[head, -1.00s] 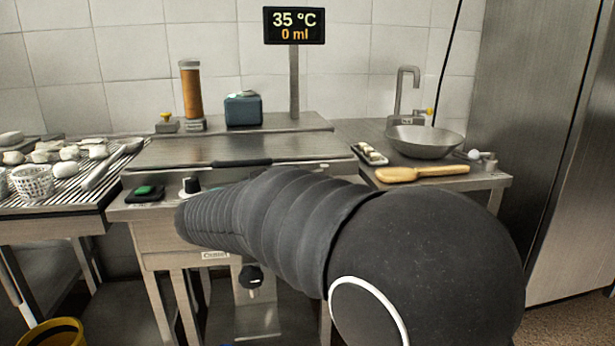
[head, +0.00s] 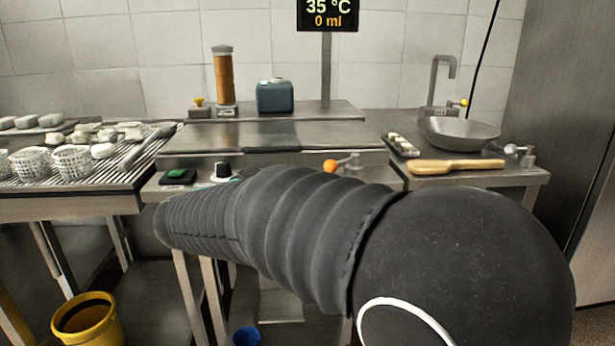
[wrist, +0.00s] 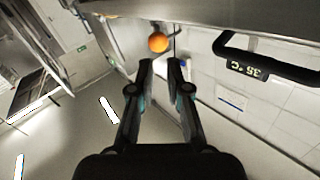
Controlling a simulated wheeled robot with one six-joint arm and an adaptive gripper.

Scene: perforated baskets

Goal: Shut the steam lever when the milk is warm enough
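A lever with an orange ball end (head: 330,166) sticks out at the front of the steel counter in the head view. It appears to be the steam lever, though I read no label on it. In the wrist view the orange ball (wrist: 158,42) is just beyond my fingertips. My gripper (wrist: 159,64) is open, with a narrow gap between its fingers and nothing in it. My arm hides the gripper in the head view. A display (head: 328,14) reads 35 °C and 0 ml; 35 °C also shows in the wrist view (wrist: 247,70). I cannot make out any milk.
A rack (head: 85,178) with baskets stands at left. A metal bowl (head: 458,133) and a wooden brush (head: 456,166) are at right. A yellow bucket (head: 88,322) stands on the floor.

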